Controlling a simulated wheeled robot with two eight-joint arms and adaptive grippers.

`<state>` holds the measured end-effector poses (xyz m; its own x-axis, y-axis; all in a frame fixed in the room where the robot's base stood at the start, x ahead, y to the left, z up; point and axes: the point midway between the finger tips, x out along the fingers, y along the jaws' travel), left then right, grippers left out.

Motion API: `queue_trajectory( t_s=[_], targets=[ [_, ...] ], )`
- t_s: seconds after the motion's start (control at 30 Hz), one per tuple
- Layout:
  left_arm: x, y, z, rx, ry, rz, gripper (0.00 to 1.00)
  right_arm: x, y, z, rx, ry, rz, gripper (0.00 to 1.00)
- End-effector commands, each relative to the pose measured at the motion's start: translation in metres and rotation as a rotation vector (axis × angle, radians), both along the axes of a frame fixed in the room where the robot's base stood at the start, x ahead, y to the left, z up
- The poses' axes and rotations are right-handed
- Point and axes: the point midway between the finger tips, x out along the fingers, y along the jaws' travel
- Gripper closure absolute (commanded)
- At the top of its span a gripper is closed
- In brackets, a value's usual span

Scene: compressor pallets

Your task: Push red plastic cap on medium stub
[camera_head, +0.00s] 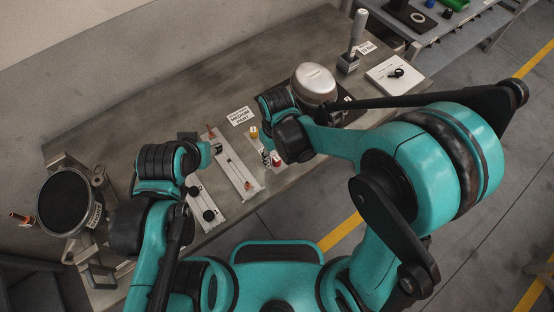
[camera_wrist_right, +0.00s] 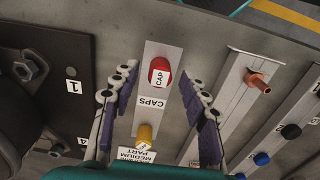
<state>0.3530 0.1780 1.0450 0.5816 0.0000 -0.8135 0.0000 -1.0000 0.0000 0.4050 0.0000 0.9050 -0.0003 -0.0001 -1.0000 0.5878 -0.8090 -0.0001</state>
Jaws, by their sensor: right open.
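The red plastic cap (camera_wrist_right: 160,72), labelled CAP, stands on a pale strip marked CAPS in the right wrist view. It also shows in the head view (camera_head: 277,160). My right gripper (camera_wrist_right: 161,80) is open, with one finger on each side of the red cap and visible gaps between. A copper-coloured stub (camera_wrist_right: 258,82) rises from the neighbouring strip; it also shows in the head view (camera_head: 247,185). I cannot tell for sure that this is the medium stub.
A yellow cap (camera_wrist_right: 144,134) stands on the same strip as the red one. Blue and black round parts (camera_wrist_right: 262,158) are on the strips to the right. A silver domed compressor (camera_head: 313,85) stands behind my right gripper. The back left of the bench (camera_head: 140,120) is clear.

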Motion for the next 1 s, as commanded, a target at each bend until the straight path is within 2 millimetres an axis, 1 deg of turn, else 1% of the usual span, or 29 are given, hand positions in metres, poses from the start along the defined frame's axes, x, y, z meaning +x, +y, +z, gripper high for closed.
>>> queue_trajectory(
  t_s=[0.57,0.6,0.67,0.7,0.73,1.0],
  targets=[
    [0.0000,0.0000,-0.0014,0.000,0.000,0.000,0.58,0.0000,0.0000,0.0001,0.000,0.000,0.000,0.55],
    [0.0000,0.0000,-0.0014,0.000,0.000,0.000,0.58,0.0000,0.0000,0.0001,0.000,0.000,0.000,0.66],
    [0.0000,0.0000,-0.0014,0.000,0.000,0.000,0.58,0.0000,0.0000,0.0001,0.000,0.000,0.000,0.82],
    [0.0000,0.0000,-0.0014,0.000,0.000,0.000,0.58,0.0000,0.0000,0.0001,0.000,0.000,0.000,0.92],
    [0.0000,0.0000,-0.0014,0.000,0.000,0.000,0.58,0.0000,0.0000,0.0001,0.000,0.000,0.000,1.00],
    [-0.0001,0.0000,-0.0008,0.000,0.000,0.000,0.58,-0.0001,-0.0001,0.0007,0.000,0.000,0.000,1.00]
  ],
)
